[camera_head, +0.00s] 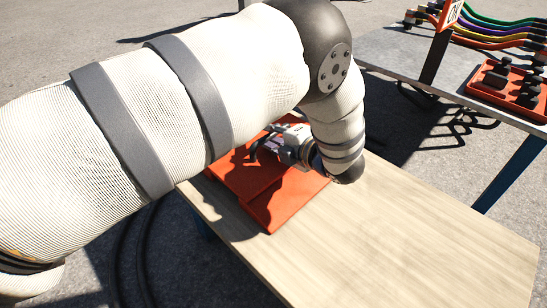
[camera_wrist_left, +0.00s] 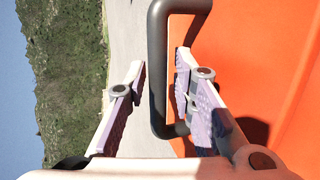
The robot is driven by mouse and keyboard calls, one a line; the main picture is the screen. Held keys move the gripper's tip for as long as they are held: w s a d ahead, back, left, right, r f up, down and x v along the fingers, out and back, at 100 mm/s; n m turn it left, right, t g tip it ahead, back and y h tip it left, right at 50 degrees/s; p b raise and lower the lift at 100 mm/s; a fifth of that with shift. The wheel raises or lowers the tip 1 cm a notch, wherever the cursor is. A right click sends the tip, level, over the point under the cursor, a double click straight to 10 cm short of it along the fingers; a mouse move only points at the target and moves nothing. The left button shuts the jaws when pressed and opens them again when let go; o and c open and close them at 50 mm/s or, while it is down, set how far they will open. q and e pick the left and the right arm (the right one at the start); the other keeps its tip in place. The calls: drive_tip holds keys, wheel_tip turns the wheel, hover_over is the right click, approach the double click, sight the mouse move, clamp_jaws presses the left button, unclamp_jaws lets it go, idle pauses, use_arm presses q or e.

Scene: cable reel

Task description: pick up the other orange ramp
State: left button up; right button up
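An orange ramp (camera_head: 288,204) lies on the wooden table (camera_head: 400,230), partly hidden under my left arm. A seam crosses the orange surface; I cannot tell whether it is one ramp or two. My left gripper (camera_head: 272,146) is over the ramp's far part. In the left wrist view my left gripper (camera_wrist_left: 160,98) is open, its two fingers on either side of a black bar handle (camera_wrist_left: 157,70). The handle stands along the edge of the orange surface (camera_wrist_left: 275,60). The right finger is nearer the handle; I cannot tell whether they touch. My right gripper is not in view.
A grey table (camera_head: 395,50) at the upper right carries coloured cables (camera_head: 490,38) and an orange tray (camera_head: 510,92) of black parts. Black cables lie on the ground beneath it. The wooden table's front right is bare.

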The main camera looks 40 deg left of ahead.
use_arm(q)
drive_tip(key=shift+a, duration=0.15)
drive_tip(key=shift+c, duration=0.5)
clamp_jaws()
drive_tip(key=shift+w+r, duration=0.1)
drive_tip(key=shift+r, duration=0.05)
drive_tip(key=shift+r, duration=0.1)
